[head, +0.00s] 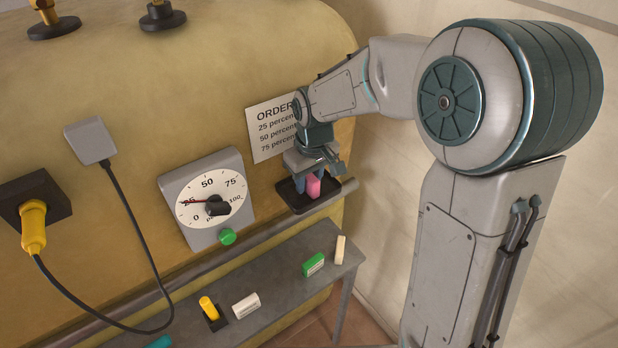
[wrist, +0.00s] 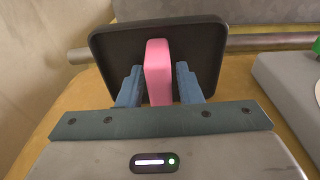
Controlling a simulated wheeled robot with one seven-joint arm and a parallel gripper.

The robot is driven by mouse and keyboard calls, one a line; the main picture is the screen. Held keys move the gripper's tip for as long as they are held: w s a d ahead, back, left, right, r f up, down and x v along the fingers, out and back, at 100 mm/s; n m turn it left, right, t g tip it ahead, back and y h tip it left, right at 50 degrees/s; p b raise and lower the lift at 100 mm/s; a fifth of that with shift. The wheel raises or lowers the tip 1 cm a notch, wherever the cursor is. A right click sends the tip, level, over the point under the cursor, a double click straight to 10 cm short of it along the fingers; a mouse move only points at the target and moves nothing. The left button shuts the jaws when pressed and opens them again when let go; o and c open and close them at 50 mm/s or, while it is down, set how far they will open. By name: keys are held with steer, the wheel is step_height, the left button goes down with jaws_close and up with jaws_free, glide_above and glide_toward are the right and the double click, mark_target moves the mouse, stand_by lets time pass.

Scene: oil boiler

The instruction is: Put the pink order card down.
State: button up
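The pink order card (wrist: 158,72) is a thick pink block, upright between the two blue fingers of my gripper (wrist: 159,86) in the wrist view. In the head view, the pink card (head: 313,187) shows below my gripper (head: 308,184), over a black tray (head: 298,206) on the boiler's front. The dark tray (wrist: 112,48) lies behind the card in the wrist view. I cannot tell whether the card's lower end touches the tray.
An order sheet (head: 268,145) hangs behind my gripper. A dial (head: 207,199) with a green button (head: 228,237) is left of the tray. The shelf (head: 283,268) below bears a green block (head: 313,264), white blocks (head: 246,305) and a yellow piece (head: 209,308). A rail runs below the tray.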

mark_target(313, 179)
steer(key=shift+o, duration=0.2)
steer(key=shift+r, duration=0.1)
step_height(313, 179, up, 12)
steer(key=s, duration=0.1)
steer(key=s+d+f+m+t, duration=0.1)
steer(key=s+d+f+m, duration=0.1)
steer(key=s+d, duration=0.5)
steer(key=s+d+f+m+t, duration=0.1)
steer(key=s+d+f+m, duration=0.1)
steer(key=s+d+m, duration=0.2)
steer(key=s+d+b, duration=0.1)
steer(key=s+d, duration=0.2)
steer(key=s, duration=0.4)
steer(key=shift+s+f+m+t+h, duration=0.15)
steer(key=shift+f+m+t+h, duration=0.15)
steer(key=shift+m+h, duration=0.1)
stand_by(0.4)
